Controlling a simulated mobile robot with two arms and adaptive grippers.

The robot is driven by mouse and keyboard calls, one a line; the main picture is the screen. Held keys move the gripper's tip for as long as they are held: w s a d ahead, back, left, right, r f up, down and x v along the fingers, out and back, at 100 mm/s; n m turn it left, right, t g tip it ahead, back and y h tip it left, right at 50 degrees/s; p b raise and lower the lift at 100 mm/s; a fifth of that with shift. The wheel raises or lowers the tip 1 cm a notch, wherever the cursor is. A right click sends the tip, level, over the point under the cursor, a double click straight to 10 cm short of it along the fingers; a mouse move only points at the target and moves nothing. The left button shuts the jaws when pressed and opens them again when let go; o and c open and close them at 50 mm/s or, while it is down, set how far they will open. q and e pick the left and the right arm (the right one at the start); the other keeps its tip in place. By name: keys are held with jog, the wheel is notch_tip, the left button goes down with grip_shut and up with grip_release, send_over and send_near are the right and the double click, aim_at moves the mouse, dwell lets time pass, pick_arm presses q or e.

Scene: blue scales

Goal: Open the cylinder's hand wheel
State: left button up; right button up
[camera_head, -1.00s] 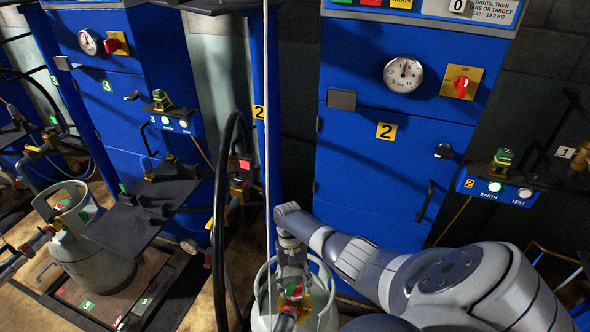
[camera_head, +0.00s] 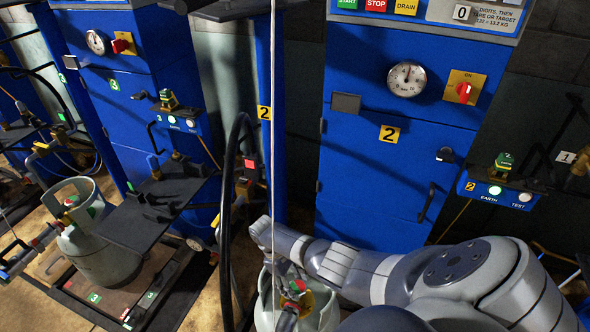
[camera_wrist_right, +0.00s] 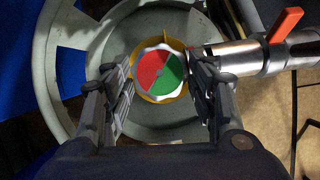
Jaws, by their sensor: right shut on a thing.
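The cylinder (camera_head: 323,318) is a grey-green bottle with a ring collar, at the bottom middle of the head view. It fills much of the right wrist view, where its collar (camera_wrist_right: 48,70) shows at the left. Its hand wheel (camera_wrist_right: 158,75) has a red and green top and a pale scalloped rim. My right gripper (camera_head: 290,283) reaches down to the valve. In the right wrist view, its two fingers (camera_wrist_right: 160,88) stand on either side of the hand wheel and are shut on it. My left gripper is not in view.
A silver connector with an orange lever (camera_wrist_right: 285,25) joins the valve from the right. A black hose (camera_head: 226,190) hangs left of the cylinder. A blue cabinet (camera_head: 380,165) with a gauge stands behind. Another cylinder (camera_head: 105,255) stands at the left.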

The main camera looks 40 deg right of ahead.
jog(key=n+p, duration=0.1)
jog(key=n+h+p, duration=0.1)
jog(key=n, duration=0.1)
jog(key=shift+s+a+r+t, duration=0.1)
jog(key=shift+a+t, duration=0.1)
jog(key=shift+t, duration=0.1)
jog(key=shift+a+n+t+h+p, duration=0.1)
jog(key=shift+n+t+h+p, duration=0.4)
jog(key=shift+n, duration=1)
jog(key=shift+s+n, duration=0.1)
jog(key=shift+n, duration=0.2)
jog(key=o, duration=1)
jog(key=shift+o, duration=0.2)
jog(key=v, duration=1.1)
jog(key=shift+w+a+r, duration=0.15)
jog(key=shift+w+r, duration=0.1)
jog(key=shift+r, duration=0.1)
